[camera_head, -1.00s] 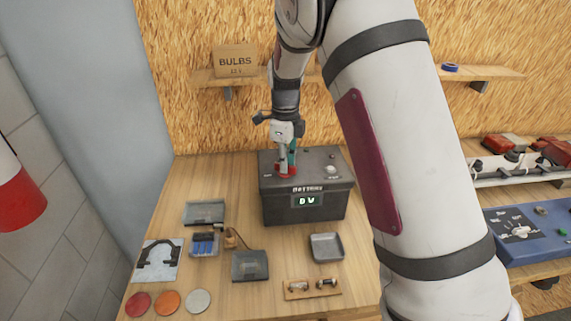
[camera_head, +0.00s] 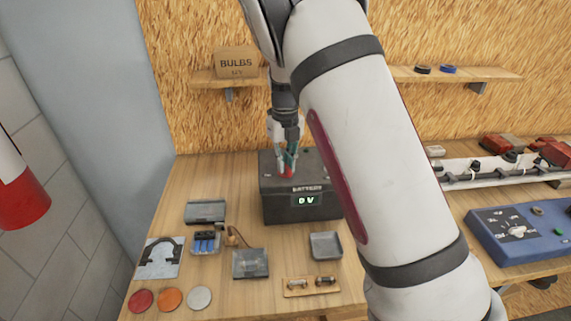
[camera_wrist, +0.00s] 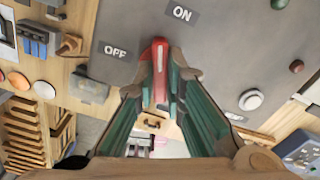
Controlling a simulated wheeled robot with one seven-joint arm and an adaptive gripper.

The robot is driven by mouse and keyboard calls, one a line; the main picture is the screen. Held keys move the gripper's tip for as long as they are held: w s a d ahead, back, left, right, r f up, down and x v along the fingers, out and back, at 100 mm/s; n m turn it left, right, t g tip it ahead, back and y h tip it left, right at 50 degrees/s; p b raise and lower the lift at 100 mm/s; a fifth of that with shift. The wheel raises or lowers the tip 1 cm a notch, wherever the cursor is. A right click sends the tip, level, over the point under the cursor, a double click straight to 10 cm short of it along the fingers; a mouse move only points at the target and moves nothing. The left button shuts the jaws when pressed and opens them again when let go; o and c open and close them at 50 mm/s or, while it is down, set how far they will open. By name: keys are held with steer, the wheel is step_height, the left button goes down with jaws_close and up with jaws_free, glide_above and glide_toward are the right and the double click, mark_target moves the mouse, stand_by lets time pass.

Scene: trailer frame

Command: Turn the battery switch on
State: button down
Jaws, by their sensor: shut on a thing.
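The black battery box (camera_head: 280,207) stands at the back of the workbench, and its front display reads "0 V". My gripper (camera_head: 287,168) points down onto the box top and is shut on the red battery switch (camera_wrist: 159,58). In the wrist view the green-sided fingers (camera_wrist: 162,88) close around the red handle. The OFF label (camera_wrist: 115,52) is left of the handle and the ON label (camera_wrist: 182,13) is above it to the right. The handle's tip lies between the two labels. In the head view the switch is mostly hidden by my gripper.
A white round knob (camera_wrist: 250,99) and a green button (camera_wrist: 279,4) are on the box top. A grey tray (camera_head: 325,246), a fuse board (camera_head: 311,286) and coloured discs (camera_head: 168,301) lie in front. A blue meter panel (camera_head: 520,233) is at right.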

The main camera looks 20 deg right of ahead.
steer(key=shift+m, duration=1.1)
steer(key=m, duration=0.2)
steer(key=shift+m, duration=0.4)
steer(key=c, duration=1.6)
jaws_free()
steer(key=shift+o, duration=0.2)
steer(key=shift+r, duration=0.1)
steer(key=shift+r+p, duration=0.45)
steer(key=shift+r, duration=2.45)
